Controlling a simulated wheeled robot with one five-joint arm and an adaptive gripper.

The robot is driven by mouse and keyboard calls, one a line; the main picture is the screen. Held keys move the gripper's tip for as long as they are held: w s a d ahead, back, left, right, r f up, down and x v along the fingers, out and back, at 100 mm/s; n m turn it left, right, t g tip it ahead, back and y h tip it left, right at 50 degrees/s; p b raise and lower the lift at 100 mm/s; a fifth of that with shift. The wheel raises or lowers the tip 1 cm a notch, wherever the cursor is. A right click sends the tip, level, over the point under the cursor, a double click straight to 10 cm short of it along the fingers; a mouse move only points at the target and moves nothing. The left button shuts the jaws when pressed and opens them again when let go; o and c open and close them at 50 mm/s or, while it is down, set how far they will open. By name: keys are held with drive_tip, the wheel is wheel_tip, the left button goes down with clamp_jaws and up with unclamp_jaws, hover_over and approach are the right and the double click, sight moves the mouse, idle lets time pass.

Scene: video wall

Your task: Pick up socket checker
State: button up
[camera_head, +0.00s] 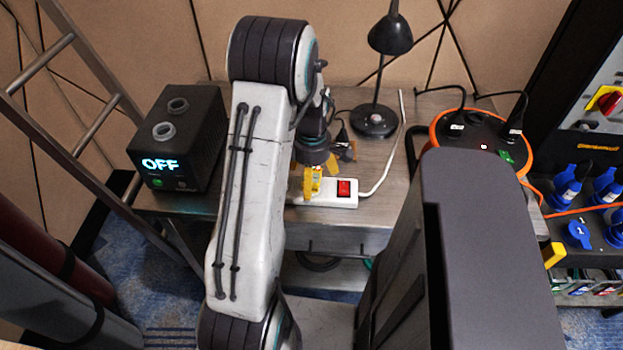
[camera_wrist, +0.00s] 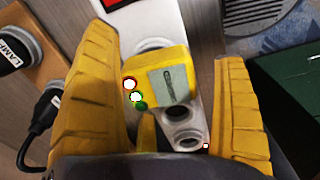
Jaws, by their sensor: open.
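The socket checker (camera_wrist: 155,78) is a small yellow block with a grey face and red, white and green lights. It sits on the white power strip (camera_head: 335,201), which has a red switch (camera_head: 344,188). My gripper (camera_wrist: 165,50) is open, with one yellow finger on each side of the checker. A gap shows on the checker's right; its left side is close to the left finger, and I cannot tell whether they touch. In the head view my arm hides part of the strip, and the yellow of checker and fingers runs together.
The strip lies on a wooden table (camera_head: 345,225). A black lamp (camera_head: 390,35) stands behind, an orange cable reel (camera_head: 436,128) on the right, and a dark box (camera_head: 178,140) reading OFF on the left. A plug labelled LAMP (camera_wrist: 14,52) is near the left finger.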

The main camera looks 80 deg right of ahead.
drive_tip(key=shift+f, duration=0.25)
drive_tip(key=c, duration=1.5)
